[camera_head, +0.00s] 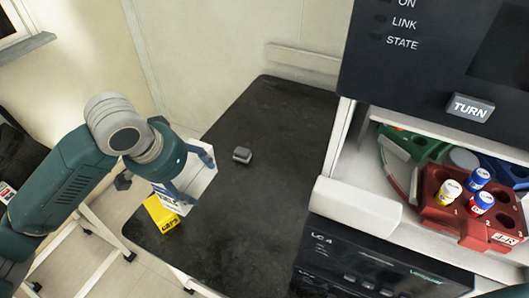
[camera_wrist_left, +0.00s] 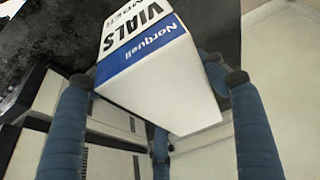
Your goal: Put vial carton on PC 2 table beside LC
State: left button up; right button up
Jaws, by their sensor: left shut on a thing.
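The vial carton (camera_head: 199,187) is a white box with a blue band; its "VIALS" lettering shows in the left wrist view (camera_wrist_left: 165,80). My left gripper (camera_head: 188,178) is shut around it, with blue fingers on both sides of the carton in the left wrist view. The carton is tilted over the left part of the black table (camera_head: 245,215); I cannot tell whether it touches the top. The LC instrument (camera_head: 375,262), a black and white unit marked "LC 4", stands at the table's right side. My right gripper is not in view.
A yellow "CAPS" box (camera_head: 161,214) stands at the table's left edge, close by the carton. A small grey block (camera_head: 242,155) lies on the table. A red rack (camera_head: 466,208) with several vials sits in the open instrument bay.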

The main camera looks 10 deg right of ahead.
pick_arm(q)
jog(key=shift+w+a+r, duration=0.1)
jog(key=shift+w+r, duration=0.35)
jog(key=shift+r, duration=0.05)
jog(key=shift+f, duration=0.15)
notch_tip(320, 180, down, 19)
jog(key=shift+f+p, duration=0.1)
jog(key=shift+p, duration=0.5)
jog(key=shift+f, duration=0.2)
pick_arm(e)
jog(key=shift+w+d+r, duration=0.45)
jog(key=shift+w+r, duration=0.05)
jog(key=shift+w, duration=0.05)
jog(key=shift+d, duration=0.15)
